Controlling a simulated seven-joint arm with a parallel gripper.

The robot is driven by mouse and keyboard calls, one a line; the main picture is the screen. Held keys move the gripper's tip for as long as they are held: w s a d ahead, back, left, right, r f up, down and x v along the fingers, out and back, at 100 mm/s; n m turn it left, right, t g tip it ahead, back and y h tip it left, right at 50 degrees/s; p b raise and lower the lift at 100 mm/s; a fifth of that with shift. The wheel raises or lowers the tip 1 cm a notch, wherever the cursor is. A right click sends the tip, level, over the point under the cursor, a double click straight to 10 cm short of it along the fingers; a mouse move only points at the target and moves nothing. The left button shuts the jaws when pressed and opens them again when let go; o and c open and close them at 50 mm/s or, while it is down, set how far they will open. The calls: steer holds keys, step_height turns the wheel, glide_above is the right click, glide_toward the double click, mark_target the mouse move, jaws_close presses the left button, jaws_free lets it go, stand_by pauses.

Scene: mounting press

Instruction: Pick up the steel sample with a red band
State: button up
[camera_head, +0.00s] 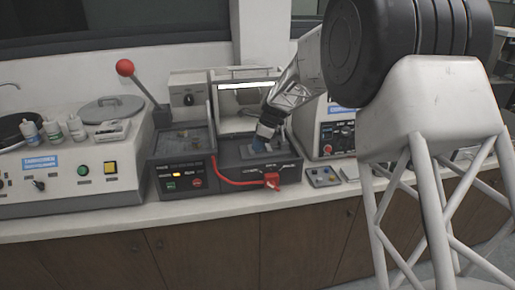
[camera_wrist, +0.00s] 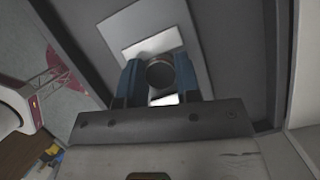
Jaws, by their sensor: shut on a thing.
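My gripper (camera_head: 262,143) reaches down into the open bay of the grey press (camera_head: 228,181) in the head view. In the wrist view its two blue fingers (camera_wrist: 159,82) are shut on a round grey steel sample (camera_wrist: 160,72), one finger on each side. I see the sample's dark round end face from above. No red band shows from this angle. Below the sample is a pale square plate (camera_wrist: 190,32) on the grey floor of the bay. In the head view the fingers and arm hide the sample.
A red cable (camera_head: 228,182) with a red clamp (camera_head: 271,181) crosses the press front. A lever with a red ball (camera_head: 125,68) stands to the left. A small tray (camera_head: 322,177) of pieces lies right of the press. The bay's walls and frame are close around my gripper.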

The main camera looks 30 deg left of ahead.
steer(key=shift+r, duration=0.1)
steer(key=shift+r, duration=0.9)
steer(key=shift+s+d+r, duration=0.1)
steer(key=shift+r, duration=0.75)
steer(key=s+d+r, duration=0.1)
steer(key=s+d, duration=1)
steer(key=shift+s+r, duration=0.15)
